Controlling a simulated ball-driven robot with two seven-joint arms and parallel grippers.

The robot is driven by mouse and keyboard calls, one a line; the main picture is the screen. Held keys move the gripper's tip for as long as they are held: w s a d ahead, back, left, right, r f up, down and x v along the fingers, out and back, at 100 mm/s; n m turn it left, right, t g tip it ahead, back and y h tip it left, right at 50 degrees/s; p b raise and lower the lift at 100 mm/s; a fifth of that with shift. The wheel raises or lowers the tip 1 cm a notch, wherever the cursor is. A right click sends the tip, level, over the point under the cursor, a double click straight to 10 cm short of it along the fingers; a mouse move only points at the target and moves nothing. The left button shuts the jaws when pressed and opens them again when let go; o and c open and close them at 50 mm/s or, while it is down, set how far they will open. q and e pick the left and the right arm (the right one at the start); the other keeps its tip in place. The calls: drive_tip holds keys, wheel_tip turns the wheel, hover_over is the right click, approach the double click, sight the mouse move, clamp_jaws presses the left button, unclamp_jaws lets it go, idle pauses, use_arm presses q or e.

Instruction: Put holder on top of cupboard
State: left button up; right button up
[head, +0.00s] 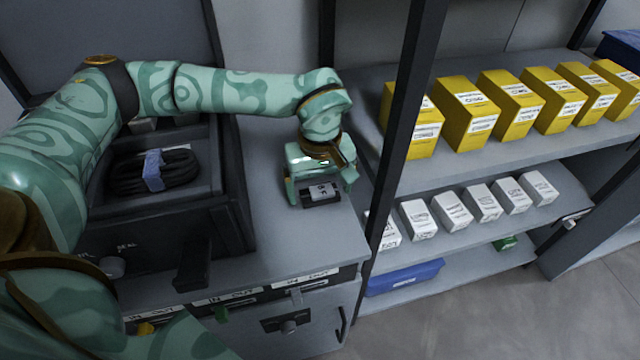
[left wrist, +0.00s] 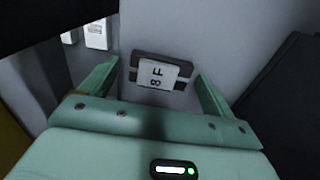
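The holder (head: 321,195) is a small dark block with a pale label, on the grey top of the cupboard (head: 300,236). In the left wrist view the holder (left wrist: 149,60) lies flat, with a label marked with characters. My left gripper (head: 320,189) points down at the holder with its fingers spread on either side. In the left wrist view the left gripper (left wrist: 158,71) is open, with a visible gap between each finger and the holder. The holder's underside is hidden. My right gripper does not show.
A dark open box (head: 222,193) with a coiled black cable (head: 130,175) stands left of the holder. A dark shelf post (head: 405,120) rises close on the right. Yellow boxes (head: 466,112) and white boxes (head: 452,212) fill the shelves. The cupboard top in front of the holder is clear.

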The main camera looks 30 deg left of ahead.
sight(320, 190)
use_arm(q)
wheel_tip(320, 190, up, 12)
drive_tip(key=p, duration=0.5)
drive_tip(key=shift+r, duration=0.15)
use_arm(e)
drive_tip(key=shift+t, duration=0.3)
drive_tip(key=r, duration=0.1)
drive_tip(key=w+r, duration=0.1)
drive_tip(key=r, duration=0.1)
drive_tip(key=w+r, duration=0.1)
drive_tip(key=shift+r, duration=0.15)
use_arm(q)
drive_tip(key=shift+s, duration=0.1)
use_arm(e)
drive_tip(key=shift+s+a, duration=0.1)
